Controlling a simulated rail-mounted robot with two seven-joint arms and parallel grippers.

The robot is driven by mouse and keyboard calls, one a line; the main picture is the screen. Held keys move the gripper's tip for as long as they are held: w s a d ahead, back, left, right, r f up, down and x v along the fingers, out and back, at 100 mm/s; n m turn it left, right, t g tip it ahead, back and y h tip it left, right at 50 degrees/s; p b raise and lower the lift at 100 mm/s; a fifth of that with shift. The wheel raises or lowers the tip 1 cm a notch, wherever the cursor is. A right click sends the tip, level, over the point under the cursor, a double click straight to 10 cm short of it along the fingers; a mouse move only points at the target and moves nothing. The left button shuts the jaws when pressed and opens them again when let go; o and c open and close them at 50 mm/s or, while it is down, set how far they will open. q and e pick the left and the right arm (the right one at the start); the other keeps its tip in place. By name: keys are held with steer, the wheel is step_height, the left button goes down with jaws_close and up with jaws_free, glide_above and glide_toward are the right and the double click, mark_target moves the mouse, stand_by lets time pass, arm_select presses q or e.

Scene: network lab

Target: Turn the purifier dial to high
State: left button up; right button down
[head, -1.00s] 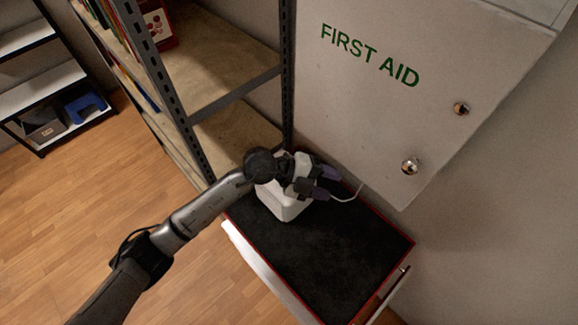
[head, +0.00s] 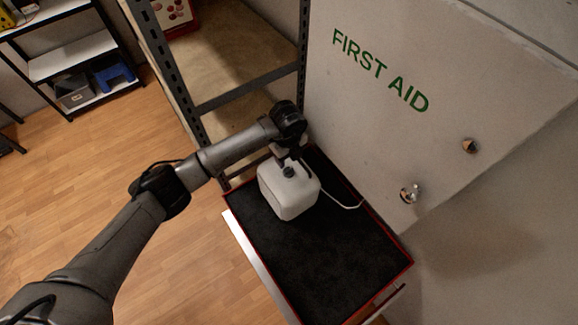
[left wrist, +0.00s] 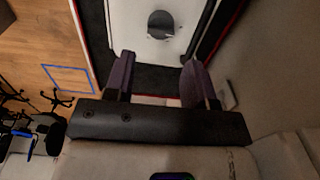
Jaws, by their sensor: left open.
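The purifier (head: 287,193) is a white box with rounded edges, standing on the black top of a red-rimmed cart. Its dark round dial (head: 289,172) is on the upper face. In the left wrist view the dial (left wrist: 160,24) shows ahead of the fingers, roughly centred between them. My left gripper (head: 288,153) is at the far side of the purifier, close to the dial. Its two fingers (left wrist: 159,78) are spread with nothing between them, and the dial lies beyond their tips. The dial's setting marks are too small to read. My right gripper is not in view.
The cart top (head: 335,245) is bare in front of the purifier. A white cable (head: 343,204) runs right from it. A metal shelf post (head: 303,70) stands close behind my gripper. A first aid cabinet (head: 400,130) hangs at the right.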

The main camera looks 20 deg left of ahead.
mark_target(289, 169)
arm_select(q)
step_height(289, 169, down, 8)
steer(key=shift+f+p, duration=0.1)
steer(key=shift+p, duration=0.55)
steer(key=shift+c, duration=0.2)
steer(key=c, duration=0.6)
